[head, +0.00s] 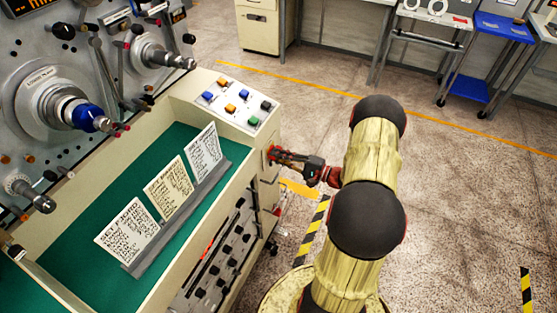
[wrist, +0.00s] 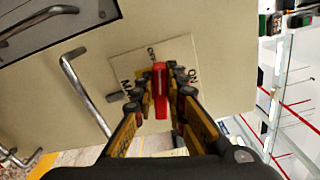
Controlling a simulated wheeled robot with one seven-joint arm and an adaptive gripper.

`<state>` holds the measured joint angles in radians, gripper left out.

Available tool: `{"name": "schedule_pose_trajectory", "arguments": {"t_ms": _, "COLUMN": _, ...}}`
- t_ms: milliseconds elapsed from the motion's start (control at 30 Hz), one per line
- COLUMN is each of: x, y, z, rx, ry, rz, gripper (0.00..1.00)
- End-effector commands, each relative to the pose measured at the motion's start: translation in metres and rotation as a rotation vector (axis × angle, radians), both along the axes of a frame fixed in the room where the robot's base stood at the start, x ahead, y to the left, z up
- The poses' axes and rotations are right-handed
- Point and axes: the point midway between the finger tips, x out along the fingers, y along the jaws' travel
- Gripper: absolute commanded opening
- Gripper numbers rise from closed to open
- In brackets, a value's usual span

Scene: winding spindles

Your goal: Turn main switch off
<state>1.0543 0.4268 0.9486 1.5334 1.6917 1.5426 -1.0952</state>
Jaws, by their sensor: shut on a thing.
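The main switch has a red handle (wrist: 160,76) on a pale plate (wrist: 125,60) on the beige cabinet side in the wrist view. Dark letters show on the plate around the handle, partly covered and not fully readable. My gripper (wrist: 161,92) has its fingers on both sides of the red handle and is shut on it. In the head view my gripper (head: 277,156) reaches from the right to the end face of the machine cabinet, below the button panel. The handle is mostly hidden there by the fingers.
The button panel (head: 236,103) with coloured buttons sits on the cabinet top. Metal bar handles (wrist: 84,95) stick out left of the switch plate. Instruction cards (head: 168,187) stand on the green surface. The speckled floor right of the machine is open.

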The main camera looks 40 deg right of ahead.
Motion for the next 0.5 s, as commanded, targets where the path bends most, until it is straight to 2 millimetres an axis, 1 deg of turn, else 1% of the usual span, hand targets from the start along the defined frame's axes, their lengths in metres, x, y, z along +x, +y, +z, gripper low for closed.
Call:
{"name": "schedule_pose_trajectory", "arguments": {"t_ms": 33, "x": -0.0003, "y": 0.0005, "z": -0.0044, "rx": -0.033, "ry": -0.012, "rz": 0.0, "gripper": 0.0}}
{"name": "schedule_pose_trajectory", "arguments": {"t_ms": 200, "x": -0.0007, "y": 0.0011, "z": -0.0063, "rx": -0.129, "ry": -0.051, "rz": 0.0, "gripper": 0.0}}
{"name": "schedule_pose_trajectory", "arguments": {"t_ms": 500, "x": -0.0007, "y": 0.0012, "z": -0.007, "rx": -0.223, "ry": -0.09, "rz": 0.0, "gripper": 0.0}}
